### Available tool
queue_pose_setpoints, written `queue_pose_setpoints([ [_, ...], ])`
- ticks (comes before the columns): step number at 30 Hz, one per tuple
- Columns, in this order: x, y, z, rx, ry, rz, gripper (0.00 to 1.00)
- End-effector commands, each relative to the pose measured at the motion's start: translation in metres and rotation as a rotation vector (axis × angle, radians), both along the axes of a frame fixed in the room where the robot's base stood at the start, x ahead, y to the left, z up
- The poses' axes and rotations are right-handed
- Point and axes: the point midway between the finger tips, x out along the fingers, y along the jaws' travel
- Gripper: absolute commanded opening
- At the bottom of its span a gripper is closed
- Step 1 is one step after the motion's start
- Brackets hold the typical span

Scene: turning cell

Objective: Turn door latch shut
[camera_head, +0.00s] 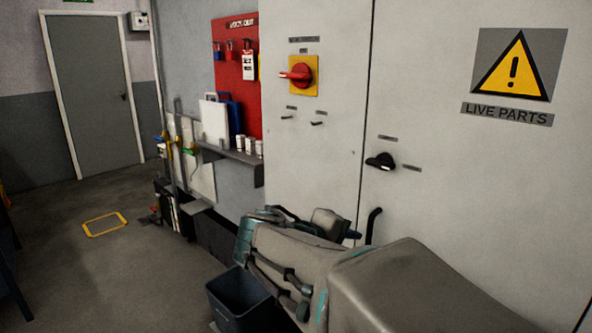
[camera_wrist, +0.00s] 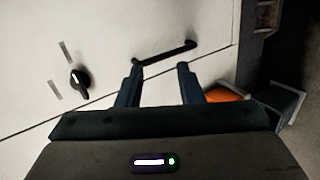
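The door latch is a black turn knob (camera_head: 381,161) on the grey cabinet door, beside the door seam, with a small label above it and one to its right. It also shows in the wrist view (camera_wrist: 79,81), left of my fingers. Below it is a black bar handle (camera_head: 373,225), partly hidden by my arm in the head view. In the wrist view the bar handle (camera_wrist: 165,53) lies just beyond my fingertips. My gripper (camera_wrist: 159,68) is open, with nothing between its fingers. I cannot tell whether a fingertip touches the handle. My arm hides the fingertips in the head view.
A red rotary switch on a yellow plate (camera_head: 298,75) sits on the left cabinet panel. A red lockout board (camera_head: 236,80) and a shelf (camera_head: 235,158) are further left. A dark bin (camera_head: 240,298) stands below my arm. The floor at left is mostly clear.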

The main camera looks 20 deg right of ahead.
Motion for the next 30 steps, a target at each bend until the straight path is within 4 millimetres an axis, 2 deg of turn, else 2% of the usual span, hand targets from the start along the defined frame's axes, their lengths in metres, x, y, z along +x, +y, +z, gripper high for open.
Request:
queue_pose_setpoints([
  [3,0.023,-0.011,0.034,-0.199,-0.037,0.030,0.34],
  [6,0.038,-0.014,0.061,-0.328,-0.070,0.052,0.34],
  [12,0.054,-0.013,0.091,-0.469,-0.113,0.081,0.34],
  [16,0.059,-0.019,0.096,-0.489,-0.119,0.084,0.34],
  [20,0.065,-0.037,0.097,-0.489,-0.117,0.083,0.34],
  [30,0.092,-0.104,0.097,-0.487,-0.116,0.082,0.34],
])
